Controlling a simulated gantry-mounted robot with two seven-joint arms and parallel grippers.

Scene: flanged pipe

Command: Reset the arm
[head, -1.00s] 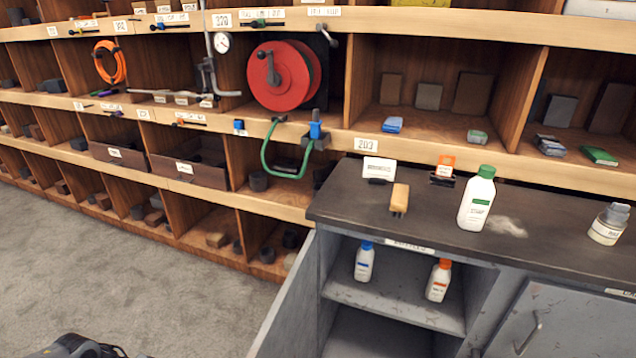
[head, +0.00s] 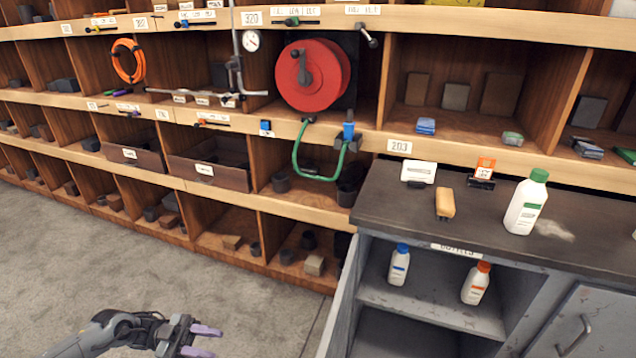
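My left gripper (head: 204,341) is at the bottom of the head view, its arm coming in from the lower left. Its two purple-tipped fingers are apart with nothing between them. It is over the grey floor, in front of the wooden shelves and left of the grey cabinet. My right gripper is not in the head view.
Wooden shelves (head: 290,207) hold a red hose reel (head: 322,72) and a green hose (head: 298,160). The grey cabinet's door (head: 343,305) stands open beside two bottles inside. A white bottle with a green cap (head: 524,206) stands on the dark worktop. The floor (head: 50,270) is clear.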

